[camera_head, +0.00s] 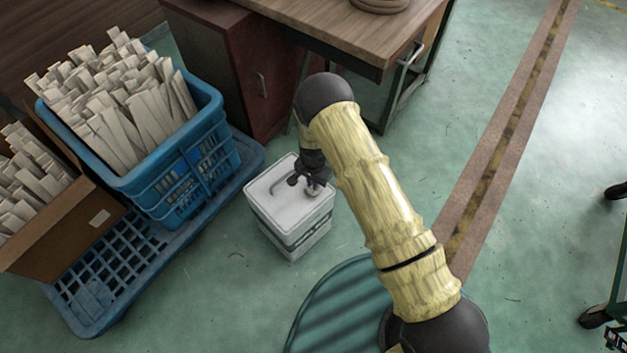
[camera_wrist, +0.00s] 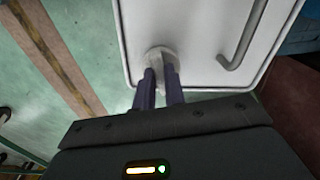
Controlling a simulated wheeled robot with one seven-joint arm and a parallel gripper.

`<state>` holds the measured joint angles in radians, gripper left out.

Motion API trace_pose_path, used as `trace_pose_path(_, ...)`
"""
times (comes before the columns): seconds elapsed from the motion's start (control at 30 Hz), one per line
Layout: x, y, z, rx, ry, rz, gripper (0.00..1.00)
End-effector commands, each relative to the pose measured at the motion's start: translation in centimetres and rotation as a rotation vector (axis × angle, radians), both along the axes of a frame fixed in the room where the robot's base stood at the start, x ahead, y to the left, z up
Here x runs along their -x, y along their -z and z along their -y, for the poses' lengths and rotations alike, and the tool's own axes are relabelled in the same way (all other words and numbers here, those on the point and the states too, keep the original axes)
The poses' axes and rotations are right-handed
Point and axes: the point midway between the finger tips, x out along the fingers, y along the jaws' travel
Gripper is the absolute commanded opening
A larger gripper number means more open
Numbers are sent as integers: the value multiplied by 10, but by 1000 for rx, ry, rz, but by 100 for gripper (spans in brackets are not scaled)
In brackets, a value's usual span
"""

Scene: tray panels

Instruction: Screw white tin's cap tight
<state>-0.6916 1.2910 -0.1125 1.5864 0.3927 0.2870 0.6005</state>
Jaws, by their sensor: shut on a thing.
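The white tin (camera_head: 291,207) is a square white can standing on the green floor, with a wire handle on its top. In the wrist view its white top (camera_wrist: 200,25) fills the upper middle, with the handle (camera_wrist: 246,40) to the right. The round pale cap (camera_wrist: 160,56) sits near the top's edge. My gripper (camera_wrist: 160,74) comes down at the cap, its two dark fingers shut on it. In the head view my gripper (camera_head: 313,188) is over the tin's right corner, and the cap is mostly hidden there.
A blue crate (camera_head: 205,165) full of pale wooden strips stands on a blue pallet (camera_head: 120,270) left of the tin. A cardboard box (camera_head: 60,230) of strips is at the far left. A wooden table (camera_head: 340,25) and a dark red cabinet (camera_head: 240,75) stand behind.

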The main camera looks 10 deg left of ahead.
Motion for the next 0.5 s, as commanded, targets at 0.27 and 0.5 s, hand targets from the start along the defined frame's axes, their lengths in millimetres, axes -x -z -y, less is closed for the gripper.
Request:
trace_pose_path(0.27,-1,-1,-1,-1,181,3,0)
trace_pose_path(0.5,-2,-1,0,-1,252,3,0)
